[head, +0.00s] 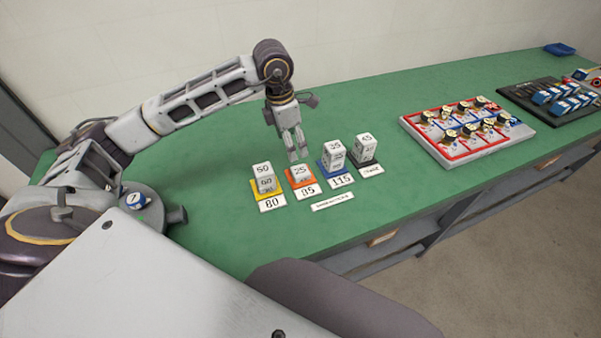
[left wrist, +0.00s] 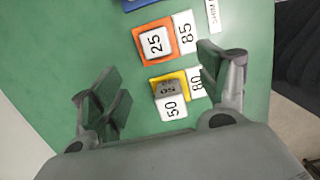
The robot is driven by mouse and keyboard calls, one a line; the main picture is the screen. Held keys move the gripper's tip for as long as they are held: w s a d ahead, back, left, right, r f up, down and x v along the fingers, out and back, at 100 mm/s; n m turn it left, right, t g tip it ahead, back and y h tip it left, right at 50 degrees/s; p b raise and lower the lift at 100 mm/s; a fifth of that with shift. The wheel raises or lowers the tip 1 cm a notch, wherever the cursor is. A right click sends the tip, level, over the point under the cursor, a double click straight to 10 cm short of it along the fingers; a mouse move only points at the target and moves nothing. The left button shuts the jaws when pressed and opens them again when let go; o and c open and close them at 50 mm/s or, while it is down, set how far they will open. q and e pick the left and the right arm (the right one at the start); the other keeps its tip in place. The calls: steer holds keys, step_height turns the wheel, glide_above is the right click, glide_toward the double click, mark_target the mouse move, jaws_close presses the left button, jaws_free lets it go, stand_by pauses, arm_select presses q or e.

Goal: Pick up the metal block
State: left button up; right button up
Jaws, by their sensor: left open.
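Pale grey numbered blocks stand on coloured pads on the green bench. The yellow pad (head: 258,194) bears blocks marked 50 (head: 262,170) and, lower, a darker grey one (head: 266,185). The orange pad (head: 289,181) bears a block marked 25 (head: 301,172). Taller block piles stand on the blue pad (head: 324,170) and a dark pad. My left gripper (head: 295,157) hangs just behind the orange and yellow pads. In the left wrist view its open, empty fingers (left wrist: 162,90) lie either side of the yellow-pad blocks (left wrist: 172,107), apart from them.
White cards marked 80 (head: 272,203), 85 (head: 308,192) and 115 (head: 342,180) lie before the pads, with a longer label (head: 332,202) in front. A red and blue tray (head: 408,122) of round parts and a black rack (head: 510,93) stand right.

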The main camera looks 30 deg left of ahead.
arm_select(q)
glide_above(300, 170)
steer(key=s, duration=0.2)
steer(key=shift+w+a+f, duration=0.1)
steer(key=shift+f, duration=2)
steer(key=shift+a+f, duration=0.1)
steer(key=shift+f, duration=1.95)
steer(key=shift+w+f, duration=0.3)
steer(key=shift+f, duration=0.45)
steer(key=shift+w+d+f, duration=0.1)
steer(key=shift+w+f, duration=0.1)
steer(key=shift+f, duration=0.3)
steer(key=shift+w+f, duration=0.15)
steer(key=shift+f, duration=0.3)
steer(key=shift+w+d+f, duration=0.1)
steer(key=shift+f, duration=0.75)
arm_select(e)
steer(key=shift+s+d, duration=0.4)
steer(key=shift+s, duration=0.1)
steer(key=shift+w+r, duration=0.1)
arm_select(q)
steer(key=c, duration=1.1)
steer(key=shift+c, duration=0.5)
arm_select(e)
steer(key=shift+a, duration=0.4)
arm_select(q)
steer(key=shift+r, duration=0.1)
steer(key=shift+c, duration=0.2)
